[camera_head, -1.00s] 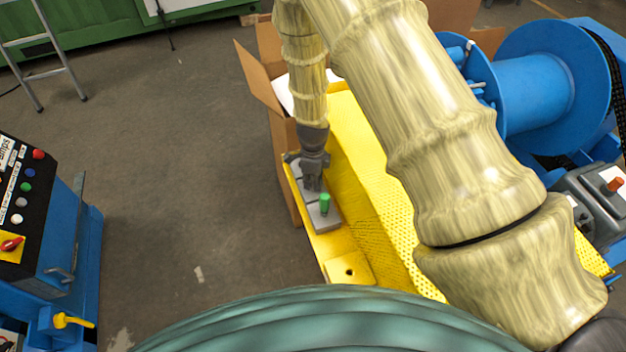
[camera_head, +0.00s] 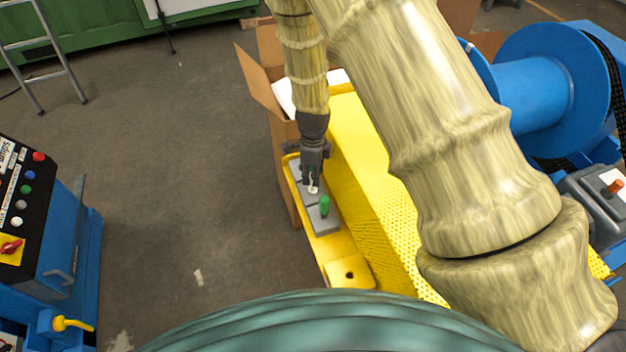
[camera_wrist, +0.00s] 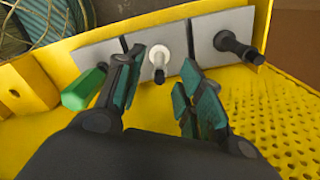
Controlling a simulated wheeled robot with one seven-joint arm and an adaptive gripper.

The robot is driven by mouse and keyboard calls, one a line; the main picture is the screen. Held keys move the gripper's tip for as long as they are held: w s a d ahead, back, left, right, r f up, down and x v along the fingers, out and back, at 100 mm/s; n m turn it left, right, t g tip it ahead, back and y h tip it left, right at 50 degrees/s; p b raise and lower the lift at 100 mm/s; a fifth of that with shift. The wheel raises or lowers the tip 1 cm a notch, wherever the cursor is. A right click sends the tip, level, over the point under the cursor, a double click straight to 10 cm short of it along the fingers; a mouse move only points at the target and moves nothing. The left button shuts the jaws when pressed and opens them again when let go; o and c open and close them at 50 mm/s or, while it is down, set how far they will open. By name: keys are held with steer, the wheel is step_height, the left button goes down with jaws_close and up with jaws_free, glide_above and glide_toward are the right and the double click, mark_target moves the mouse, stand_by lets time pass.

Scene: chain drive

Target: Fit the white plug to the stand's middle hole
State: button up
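The white plug (camera_head: 313,189) stands at the middle plate of the grey stand (camera_head: 322,222), just below my gripper (camera_head: 312,180). In the wrist view the white plug (camera_wrist: 158,56) rises from the middle plate and has a dark end. It looks seated, but its hole is hidden under it. My gripper (camera_wrist: 162,68) is open, with one finger on each side of the white plug and a gap to the right finger. A green plug (camera_wrist: 83,90) stands on the left plate and a dark plug (camera_wrist: 236,46) on the right plate.
The stand sits on a yellow ledge (camera_head: 348,272) beside a perforated yellow guard (camera_head: 375,165). An open cardboard box (camera_head: 262,80) is behind it. A blue drum (camera_head: 540,90) is at the right, and a blue control console (camera_head: 60,230) at the left.

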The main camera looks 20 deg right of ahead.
step_height(320, 180, up, 6)
steer(key=shift+r, duration=0.25)
stand_by(0.6)
